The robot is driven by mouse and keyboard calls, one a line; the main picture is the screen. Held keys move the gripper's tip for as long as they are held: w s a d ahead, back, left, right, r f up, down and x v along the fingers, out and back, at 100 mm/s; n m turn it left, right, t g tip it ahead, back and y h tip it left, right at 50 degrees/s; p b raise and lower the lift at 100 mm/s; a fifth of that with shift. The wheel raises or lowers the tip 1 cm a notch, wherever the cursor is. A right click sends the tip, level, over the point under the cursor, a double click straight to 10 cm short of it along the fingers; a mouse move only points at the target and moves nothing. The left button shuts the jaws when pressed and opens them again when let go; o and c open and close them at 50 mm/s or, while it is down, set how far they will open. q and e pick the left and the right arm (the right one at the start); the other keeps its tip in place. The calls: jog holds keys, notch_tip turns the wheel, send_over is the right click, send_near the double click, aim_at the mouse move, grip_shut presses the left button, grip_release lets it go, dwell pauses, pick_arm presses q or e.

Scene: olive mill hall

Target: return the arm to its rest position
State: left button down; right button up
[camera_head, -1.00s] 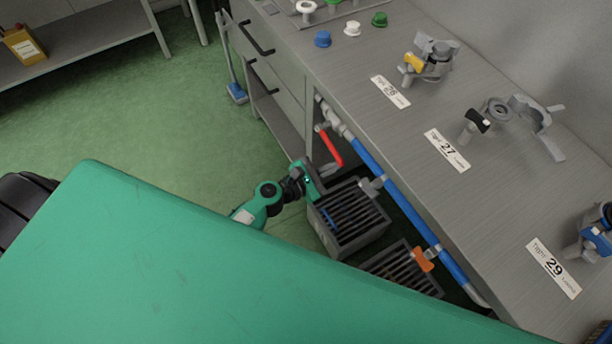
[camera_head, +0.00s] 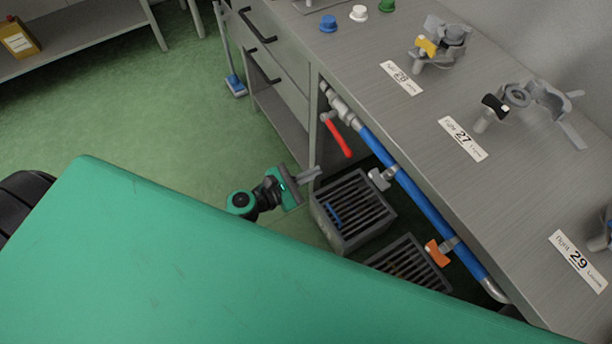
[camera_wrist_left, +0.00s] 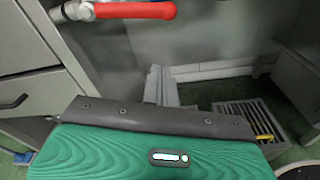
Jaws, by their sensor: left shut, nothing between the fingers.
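My left gripper (camera_head: 316,173) is green and dark grey. It is shut and empty, in front of the bench, beside the left grey slatted drain box (camera_head: 321,208). In the left wrist view, its closed fingers (camera_wrist_left: 154,86) point away from me, and its green housing fills the bottom. The forearm behind the gripper is hidden by my large green body panel (camera_head: 200,260). My right gripper is in neither view.
A red-handled valve (camera_head: 339,138) sits on a blue pipe (camera_head: 412,189) under the grey bench (camera_head: 405,135). An orange-handled valve (camera_head: 438,253) is farther along. A second slatted box (camera_head: 408,262) stands nearby. Open green floor (camera_head: 150,110) lies left of the gripper.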

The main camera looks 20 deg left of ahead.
pick_arm(q)
jog(key=shift+s+a+r, duration=0.1)
jog(key=shift+s+a, duration=0.3)
jog(key=shift+s, duration=0.15)
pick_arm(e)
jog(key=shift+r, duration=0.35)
